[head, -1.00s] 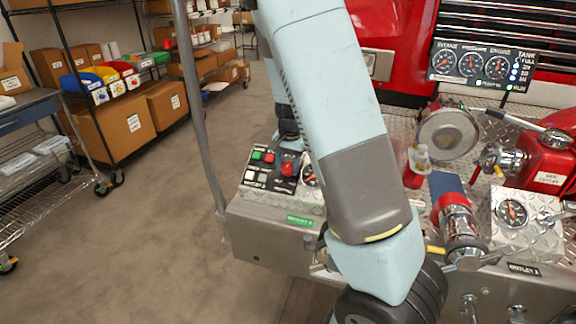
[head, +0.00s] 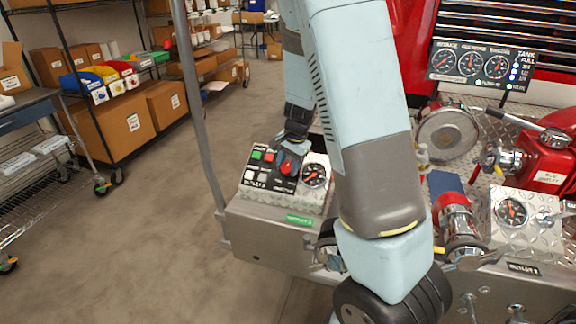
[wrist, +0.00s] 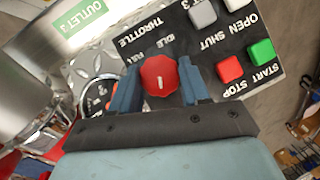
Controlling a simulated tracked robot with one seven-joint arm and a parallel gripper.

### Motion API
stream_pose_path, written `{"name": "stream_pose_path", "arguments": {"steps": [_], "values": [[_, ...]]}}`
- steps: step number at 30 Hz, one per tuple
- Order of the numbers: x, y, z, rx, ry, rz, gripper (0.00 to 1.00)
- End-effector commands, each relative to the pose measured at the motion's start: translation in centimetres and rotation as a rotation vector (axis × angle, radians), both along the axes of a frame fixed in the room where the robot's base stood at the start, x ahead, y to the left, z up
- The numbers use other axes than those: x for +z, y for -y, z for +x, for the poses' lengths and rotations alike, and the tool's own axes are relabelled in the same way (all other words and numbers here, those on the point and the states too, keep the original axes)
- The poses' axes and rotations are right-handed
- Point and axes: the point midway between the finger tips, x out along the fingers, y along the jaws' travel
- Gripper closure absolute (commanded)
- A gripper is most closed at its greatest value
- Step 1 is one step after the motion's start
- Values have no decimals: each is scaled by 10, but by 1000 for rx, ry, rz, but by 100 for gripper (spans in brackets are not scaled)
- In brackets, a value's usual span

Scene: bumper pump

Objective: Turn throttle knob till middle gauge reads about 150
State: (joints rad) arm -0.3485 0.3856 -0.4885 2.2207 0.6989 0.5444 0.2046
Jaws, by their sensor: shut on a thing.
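The red throttle knob (wrist: 159,77) sits between my gripper's blue fingers (wrist: 160,80) in the wrist view, one finger on each side. Its white mark runs roughly up and down in that view. The printed words THROTTLE, IDLE and FULL are around it. In the head view my gripper (head: 291,146) comes down on the knob (head: 289,168) from above, at the right of the black control panel (head: 253,186). The middle gauge (head: 472,63) is on the dark gauge board at upper right; its dial is too small to read surely.
Green, red and grey buttons (wrist: 230,68) lie close to the gripper. A small gauge (head: 314,174) stands right of the knob. A grey pole (head: 198,120) stands left of the panel.

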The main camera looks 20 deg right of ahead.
Motion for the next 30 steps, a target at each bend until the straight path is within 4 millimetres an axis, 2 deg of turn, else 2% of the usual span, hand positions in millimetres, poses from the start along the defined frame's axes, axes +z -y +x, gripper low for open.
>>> {"name": "stream_pose_path", "arguments": {"steps": [12, 13, 18, 20, 30], "values": [[0, 0, 0, -19, 6, 9, 85], [0, 0, 0, -19, 6, 9, 51], [0, 0, 0, -19, 6, 9, 35], [0, 0, 0, -19, 6, 9, 29], [4, 1, 0, -19, 7, 10, 29]]}}
